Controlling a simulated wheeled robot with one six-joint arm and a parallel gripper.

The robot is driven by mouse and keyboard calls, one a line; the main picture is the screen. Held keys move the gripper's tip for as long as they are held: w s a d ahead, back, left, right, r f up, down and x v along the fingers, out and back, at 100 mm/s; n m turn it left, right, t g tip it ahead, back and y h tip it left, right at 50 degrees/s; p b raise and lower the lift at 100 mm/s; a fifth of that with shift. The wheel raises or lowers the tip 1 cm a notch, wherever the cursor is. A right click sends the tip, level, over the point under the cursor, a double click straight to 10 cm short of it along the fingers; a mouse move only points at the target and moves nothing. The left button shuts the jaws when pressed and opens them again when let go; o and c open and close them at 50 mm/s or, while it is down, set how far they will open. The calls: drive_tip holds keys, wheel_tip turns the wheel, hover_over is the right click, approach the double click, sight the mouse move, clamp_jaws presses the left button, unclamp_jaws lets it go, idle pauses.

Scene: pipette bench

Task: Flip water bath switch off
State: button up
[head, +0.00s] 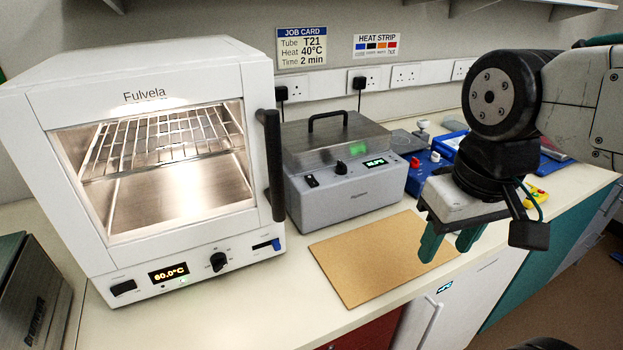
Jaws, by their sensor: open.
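The water bath (350,198) is a grey box with a steel lid and black handle, standing on the bench right of the white oven. The switch's position is too small to tell. My gripper (451,243) has green fingers pointing down, apart and empty. In the picture it is right of and below the water bath, over the bench's front edge, not touching the bath.
A white Fulvela oven (215,262) with a lit interior stands left of the bath. A flat brown board (370,262) lies in front of the bath. Blue equipment (422,172) stands to its right, partly behind my arm. Wall sockets (405,75) and a job card (302,48) are behind.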

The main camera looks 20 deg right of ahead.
drive_tip(key=shift+a+f, duration=0.1)
drive_tip(key=shift+a, duration=0.05)
drive_tip(key=c, duration=1)
drive_tip(key=shift+w+a+f+g, duration=0.15)
drive_tip(key=shift+w+f+g, duration=0.05)
drive_tip(key=shift+w+g, duration=0.15)
clamp_jaws()
drive_tip(key=w+a+r+n, duration=0.3)
drive_tip(key=w+n, duration=0.3)
drive_tip(key=w, duration=0.2)
drive_tip(key=w+a+r+n, duration=0.4)
drive_tip(key=w+n, duration=0.3)
drive_tip(key=w, duration=0.2)
drive_tip(key=w+a+r+n, duration=0.3)
drive_tip(key=w+r+n, duration=0.1)
drive_tip(key=w+n, duration=0.3)
drive_tip(key=shift+w+a, duration=0.35)
drive_tip(key=shift+w, duration=0.9)
drive_tip(key=shift+r, duration=0.1)
